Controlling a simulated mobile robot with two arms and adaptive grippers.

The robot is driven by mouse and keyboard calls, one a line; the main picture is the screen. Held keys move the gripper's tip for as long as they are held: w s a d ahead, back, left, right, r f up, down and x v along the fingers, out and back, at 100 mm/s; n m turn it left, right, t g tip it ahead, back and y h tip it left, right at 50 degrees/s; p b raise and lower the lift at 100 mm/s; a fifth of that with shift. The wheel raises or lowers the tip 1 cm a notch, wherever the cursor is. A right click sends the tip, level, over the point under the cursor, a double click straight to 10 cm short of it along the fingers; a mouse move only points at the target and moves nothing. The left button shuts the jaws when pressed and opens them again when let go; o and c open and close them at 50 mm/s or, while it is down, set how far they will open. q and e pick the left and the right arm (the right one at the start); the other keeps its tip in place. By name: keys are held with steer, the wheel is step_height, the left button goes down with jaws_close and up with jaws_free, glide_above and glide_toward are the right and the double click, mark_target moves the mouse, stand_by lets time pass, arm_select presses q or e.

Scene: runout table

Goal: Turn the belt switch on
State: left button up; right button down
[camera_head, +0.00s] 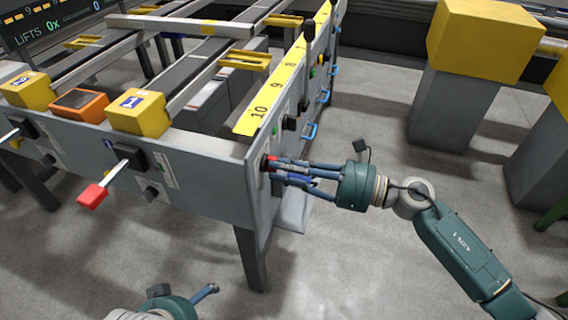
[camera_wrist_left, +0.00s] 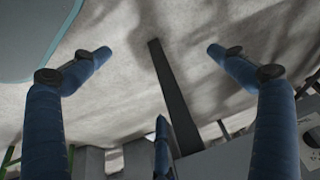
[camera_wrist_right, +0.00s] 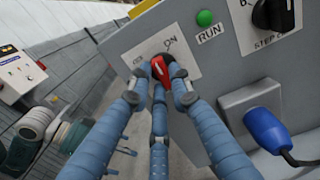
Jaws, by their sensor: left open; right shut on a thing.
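The belt switch (camera_wrist_right: 160,68) is a red-tipped rotary knob on a white label plate; "ON" is printed at its upper right and the other word is hard to read. In the right wrist view its red pointer tilts to the upper left. My right gripper (camera_wrist_right: 158,88) is shut on the knob, its blue fingers around it. In the head view the right gripper (camera_head: 274,170) meets the table's end panel at the red knob (camera_head: 270,160). My left gripper (camera_wrist_left: 160,52) is open and empty; in the head view it (camera_head: 208,290) is low at the bottom, away from the table.
Beside the switch are a green RUN lamp (camera_wrist_right: 205,18), a black selector knob (camera_wrist_right: 272,12) and a blue plug (camera_wrist_right: 268,130). A red-ended lever (camera_head: 93,196) sticks out from the table's front panel. Yellow-topped pedestals (camera_head: 480,40) stand at right. Floor between is clear.

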arm_select(q)
step_height(320, 180, down, 10)
steer(key=s+g+p, duration=0.1)
steer(key=p, duration=0.4)
steer(key=shift+g, duration=0.4)
arm_select(e)
steer(key=shift+w+r+m, duration=0.1)
steer(key=shift+m, duration=2.15)
steer(key=shift+r+m, duration=0.1)
steer(key=shift+m, duration=2.15)
arm_select(q)
steer(key=shift+a, duration=0.1)
arm_select(e)
steer(key=c, duration=1.6)
jaws_free()
steer(key=shift+d, duration=0.1)
steer(key=shift+o, duration=0.2)
